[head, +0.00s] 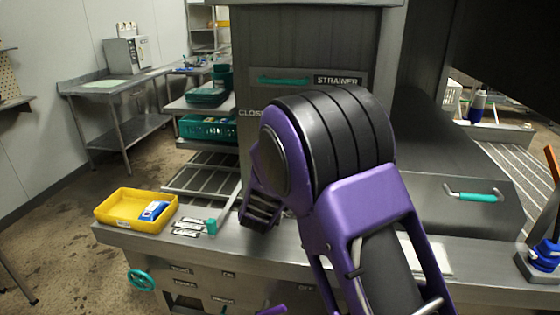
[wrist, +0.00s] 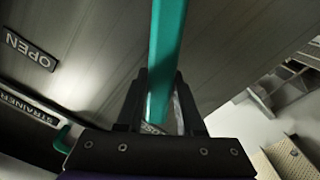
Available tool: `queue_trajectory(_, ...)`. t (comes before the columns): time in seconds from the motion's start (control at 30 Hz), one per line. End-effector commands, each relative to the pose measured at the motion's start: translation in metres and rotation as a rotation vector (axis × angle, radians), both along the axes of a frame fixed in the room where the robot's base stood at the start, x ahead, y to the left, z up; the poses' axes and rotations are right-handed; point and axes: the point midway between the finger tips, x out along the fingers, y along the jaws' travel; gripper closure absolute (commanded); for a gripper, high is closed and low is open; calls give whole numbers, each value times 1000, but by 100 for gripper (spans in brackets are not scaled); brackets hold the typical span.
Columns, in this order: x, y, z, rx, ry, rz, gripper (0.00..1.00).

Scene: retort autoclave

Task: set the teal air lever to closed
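The teal air lever (wrist: 167,40) is a long straight bar that runs down from the top of the wrist view. My gripper (wrist: 163,88) has one dark finger on each side of it, close against the bar, and appears shut on it. An OPEN label (wrist: 28,50) is on the grey metal panel to the left. In the head view, a partly covered label starting with CLOSE (head: 250,113) shows just left of my purple arm. My arm hides the lever and my fingertips in that view.
The STRAINER plate (head: 337,80) with its teal handle (head: 283,80) is above my arm. A yellow tray (head: 118,214) and a small teal cylinder (head: 210,226) are on the front counter. A box with a teal handle (head: 480,197) is at right.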

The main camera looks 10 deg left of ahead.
Motion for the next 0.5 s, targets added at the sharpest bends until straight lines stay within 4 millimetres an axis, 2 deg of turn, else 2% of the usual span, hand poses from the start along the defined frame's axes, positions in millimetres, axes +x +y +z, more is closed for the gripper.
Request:
queue_trajectory(0.03,0,0,1,0,-2,1,54)
queue_trajectory(0.13,0,0,0,1,-1,1,36)
queue_trajectory(0.17,0,0,0,1,0,0,35)
queue_trajectory(0.5,-3,1,-1,2,2,1,35)
